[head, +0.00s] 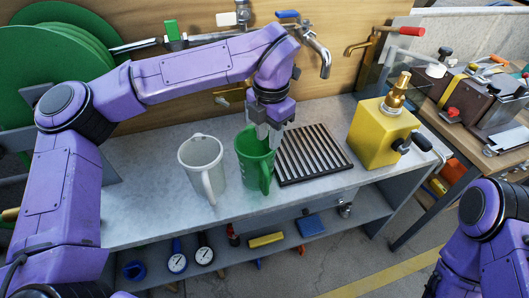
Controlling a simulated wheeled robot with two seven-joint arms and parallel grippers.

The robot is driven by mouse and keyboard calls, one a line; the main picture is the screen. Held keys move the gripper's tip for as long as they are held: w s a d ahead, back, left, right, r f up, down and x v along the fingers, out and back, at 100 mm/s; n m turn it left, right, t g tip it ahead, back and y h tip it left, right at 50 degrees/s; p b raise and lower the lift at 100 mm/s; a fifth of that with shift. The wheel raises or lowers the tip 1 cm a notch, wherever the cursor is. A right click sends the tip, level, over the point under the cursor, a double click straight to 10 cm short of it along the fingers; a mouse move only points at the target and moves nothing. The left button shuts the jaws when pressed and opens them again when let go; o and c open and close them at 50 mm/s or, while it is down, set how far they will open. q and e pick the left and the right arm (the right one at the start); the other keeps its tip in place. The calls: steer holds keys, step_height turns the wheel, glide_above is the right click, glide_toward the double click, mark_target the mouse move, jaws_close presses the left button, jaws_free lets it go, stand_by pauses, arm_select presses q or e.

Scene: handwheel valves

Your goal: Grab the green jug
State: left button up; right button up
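The green jug (252,165) stands upright on the grey counter, with its handle (266,178) facing the front right. My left gripper (268,138) points down from above at the jug's right rim. Its fingertips overlap the rim in the picture; I cannot tell whether they touch or straddle the jug wall, or how far apart they are. My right arm (487,235) shows at the lower right; its gripper is out of the picture.
A white jug (203,165) stands close to the left of the green one. A black slatted drain grate (314,153) lies to the right, then a yellow block with a brass fitting (378,138). A tap (315,55) hangs behind. The counter's front left is clear.

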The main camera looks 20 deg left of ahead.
mark_target(268, 161)
arm_select(q)
steer(key=f, duration=0.3)
steer(key=shift+s+f, duration=0.3)
steer(key=shift+f, duration=0.1)
steer(key=shift+s+a+f, duration=0.1)
steer(key=shift+s+f, duration=0.05)
steer(key=shift+f, duration=0.2)
steer(key=f, duration=0.1)
steer(key=f+p, duration=0.1)
steer(key=f, duration=0.2)
steer(key=shift+w+f, duration=0.25)
steer(key=shift+f, duration=0.5)
jaws_close()
